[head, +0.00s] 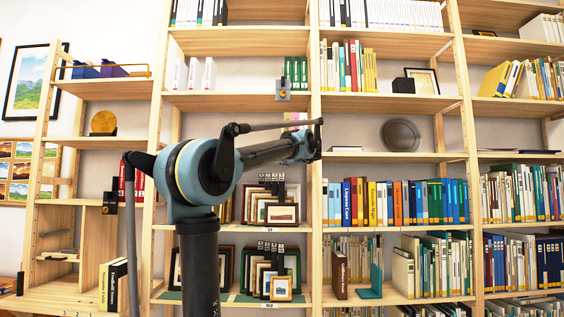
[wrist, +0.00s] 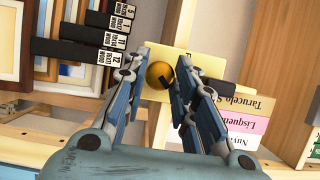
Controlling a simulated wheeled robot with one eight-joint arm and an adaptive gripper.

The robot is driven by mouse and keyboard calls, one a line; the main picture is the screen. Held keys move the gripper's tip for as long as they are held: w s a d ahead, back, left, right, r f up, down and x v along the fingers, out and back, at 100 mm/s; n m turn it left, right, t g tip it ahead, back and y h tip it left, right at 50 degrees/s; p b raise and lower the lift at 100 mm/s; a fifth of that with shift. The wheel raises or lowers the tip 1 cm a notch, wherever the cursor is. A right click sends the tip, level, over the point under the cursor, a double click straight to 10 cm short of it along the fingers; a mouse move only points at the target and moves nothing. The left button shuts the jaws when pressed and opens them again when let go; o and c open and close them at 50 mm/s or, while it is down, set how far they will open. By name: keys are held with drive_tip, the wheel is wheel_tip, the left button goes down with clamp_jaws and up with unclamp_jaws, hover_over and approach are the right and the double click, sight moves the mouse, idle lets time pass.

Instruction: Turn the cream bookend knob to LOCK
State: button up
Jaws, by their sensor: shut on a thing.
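In the wrist view, a round yellow-orange knob (wrist: 158,74) with a dark mark on its lower right sits in front of a cream plate (wrist: 207,66). My gripper (wrist: 161,72) has one finger on each side of the knob and is shut on it. Any lettering on the plate, LOCK included, cannot be read here. In the head view, my gripper is at the far end of my blue-grey arm, mostly hidden by it, and the held knob cannot be made out.
Black labelled blocks (wrist: 85,48) and frames are at left. A wooden upright (head: 315,200) stands beside my arm's end.

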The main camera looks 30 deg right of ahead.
drive_tip(key=shift+f, duration=0.15)
drive_tip(key=o, duration=1.1)
drive_tip(key=shift+c, duration=0.2)
drive_tip(key=s+a, duration=0.2)
drive_tip(key=s, duration=0.9)
drive_tip(key=shift+s, duration=0.35)
